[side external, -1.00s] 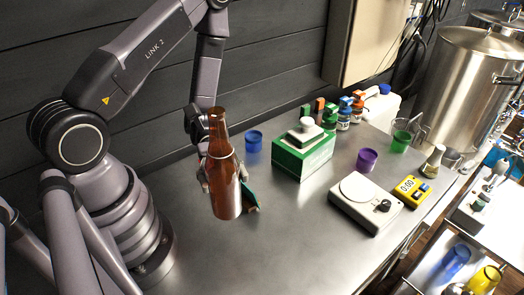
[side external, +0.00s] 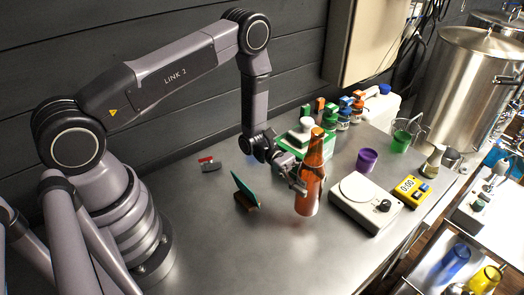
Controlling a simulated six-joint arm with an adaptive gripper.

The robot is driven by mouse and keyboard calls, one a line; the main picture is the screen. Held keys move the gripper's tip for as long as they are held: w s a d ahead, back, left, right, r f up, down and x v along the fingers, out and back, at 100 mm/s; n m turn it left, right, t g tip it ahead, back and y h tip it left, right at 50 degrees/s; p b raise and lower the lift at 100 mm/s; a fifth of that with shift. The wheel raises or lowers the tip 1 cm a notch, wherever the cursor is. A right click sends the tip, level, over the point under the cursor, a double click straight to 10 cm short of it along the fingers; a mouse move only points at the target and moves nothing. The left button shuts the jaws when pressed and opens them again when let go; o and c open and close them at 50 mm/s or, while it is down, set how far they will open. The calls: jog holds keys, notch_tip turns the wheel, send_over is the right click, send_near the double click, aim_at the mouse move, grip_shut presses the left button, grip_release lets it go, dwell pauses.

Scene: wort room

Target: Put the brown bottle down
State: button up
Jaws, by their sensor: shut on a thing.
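The brown bottle (side external: 311,180) is upright in the middle of the side external view, left of the white scale. My gripper (side external: 294,182) comes in from the left and is shut on the bottle's body. Whether the bottle's base touches the steel table (side external: 235,255) or hangs just above it, I cannot tell. The far fingertip is hidden by the bottle.
A white scale (side external: 366,202) is close to the bottle's right, with a yellow meter (side external: 411,190) beyond. A green box (side external: 291,147) stands behind the bottle. A purple cup (side external: 367,160) is behind the scale. The front table is clear.

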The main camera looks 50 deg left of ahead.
aim_at(319, 200)
jog(key=shift+w+d+f, duration=0.15)
jog(key=shift+w+f, duration=0.05)
jog(key=shift+f, duration=0.1)
jog(key=shift+w+f, duration=0.1)
jog(key=shift+f, duration=1.55)
jog(key=o, duration=1.2)
jog(key=shift+f, duration=0.15)
